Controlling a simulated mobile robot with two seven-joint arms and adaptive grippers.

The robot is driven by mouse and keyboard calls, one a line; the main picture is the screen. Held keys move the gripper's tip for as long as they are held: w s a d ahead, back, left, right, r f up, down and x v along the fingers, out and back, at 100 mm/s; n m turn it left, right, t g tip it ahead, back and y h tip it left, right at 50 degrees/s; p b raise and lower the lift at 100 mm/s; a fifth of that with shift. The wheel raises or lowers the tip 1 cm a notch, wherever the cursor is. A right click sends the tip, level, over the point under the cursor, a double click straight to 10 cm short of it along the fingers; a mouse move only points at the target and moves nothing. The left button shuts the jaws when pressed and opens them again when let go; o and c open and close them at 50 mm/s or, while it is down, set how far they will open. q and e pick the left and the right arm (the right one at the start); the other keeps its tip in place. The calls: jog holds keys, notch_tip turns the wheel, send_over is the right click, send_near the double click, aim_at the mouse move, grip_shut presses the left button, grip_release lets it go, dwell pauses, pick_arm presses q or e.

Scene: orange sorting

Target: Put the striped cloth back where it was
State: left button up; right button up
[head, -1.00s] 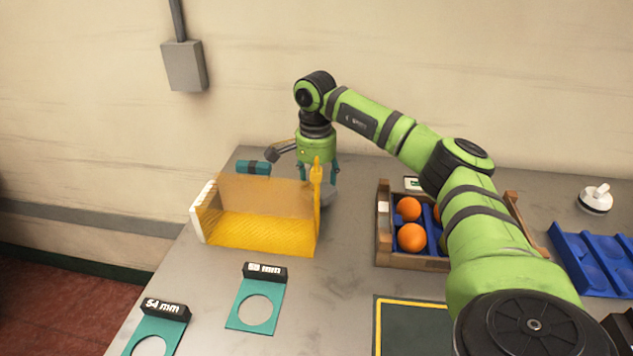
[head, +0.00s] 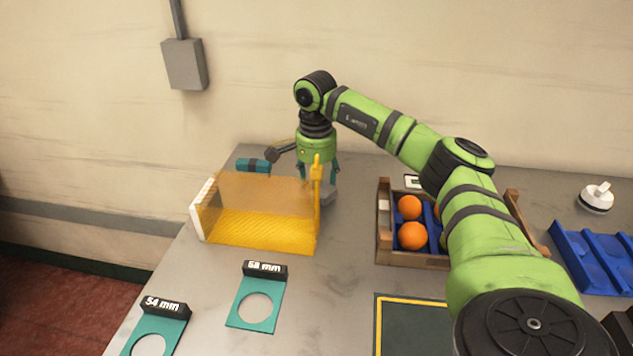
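No striped cloth can be made out in the head view. My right gripper (head: 318,172) hangs pointing down behind the right end of a yellow see-through bin (head: 262,228). Its two teal fingers stand apart, with the bin's upright yellow post partly in front of them. A small grey object (head: 329,192) shows just below the fingers, partly hidden by the bin; I cannot tell what it is or whether the gripper touches it. My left gripper is out of view.
A wooden crate (head: 384,240) holding oranges (head: 412,236) stands right of the bin. Blue trays (head: 590,262) lie far right, near a white-topped knob (head: 596,197).

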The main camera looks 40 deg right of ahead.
jog(key=shift+f, duration=0.5)
jog(key=o, duration=1.2)
jog(key=shift+o, duration=1)
jog(key=shift+r+p, duration=3.55)
jog(key=shift+r, duration=0.5)
jog(key=shift+r, duration=0.1)
